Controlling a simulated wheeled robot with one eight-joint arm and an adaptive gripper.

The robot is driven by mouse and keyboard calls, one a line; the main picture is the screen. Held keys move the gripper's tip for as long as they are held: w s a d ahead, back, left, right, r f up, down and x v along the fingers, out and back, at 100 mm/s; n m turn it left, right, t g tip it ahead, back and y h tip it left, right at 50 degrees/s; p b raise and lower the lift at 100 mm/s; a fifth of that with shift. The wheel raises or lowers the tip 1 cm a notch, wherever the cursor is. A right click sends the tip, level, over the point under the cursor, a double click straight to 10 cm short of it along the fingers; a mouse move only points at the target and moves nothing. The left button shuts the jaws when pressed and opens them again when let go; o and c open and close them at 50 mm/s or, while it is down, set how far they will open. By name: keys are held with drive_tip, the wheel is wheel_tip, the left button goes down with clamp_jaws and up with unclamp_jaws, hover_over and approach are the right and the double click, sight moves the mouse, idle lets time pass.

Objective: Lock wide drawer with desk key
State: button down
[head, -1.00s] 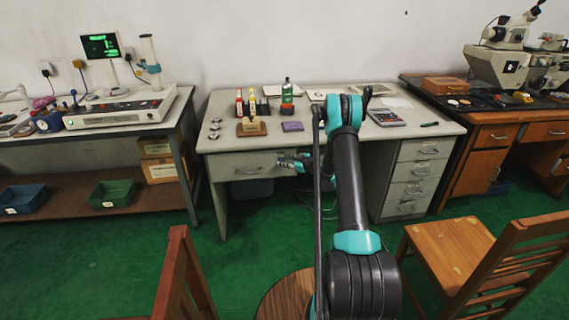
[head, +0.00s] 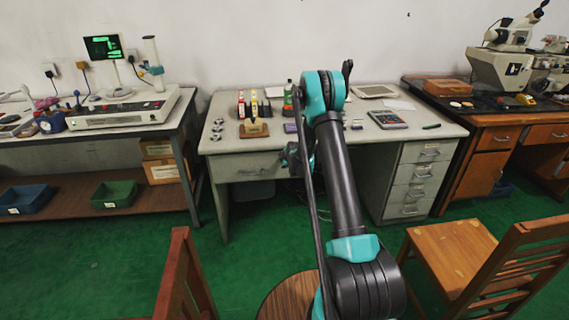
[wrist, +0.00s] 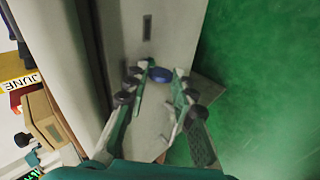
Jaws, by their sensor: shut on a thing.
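The wide drawer (head: 240,169) is the pale grey front under the left part of the desk top, and it looks closed. Its front also fills the middle of the wrist view (wrist: 170,40), with a dark slot-like fitting on it. In the head view my gripper (head: 291,156) is at the drawer's right end, partly hidden by my arm.
Wooden chairs (head: 455,250) stand in front. Green floor lies below the drawer.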

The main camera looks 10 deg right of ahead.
drive_tip(key=shift+a+n+h, duration=0.1)
drive_tip(key=shift+n+h, duration=0.3)
drive_tip(key=shift+h, duration=0.4)
drive_tip(key=c, duration=1.6)
unclamp_jaws()
drive_tip(key=shift+o, duration=0.2)
drive_tip(key=v, duration=1.2)
drive_tip(key=shift+a, duration=0.1)
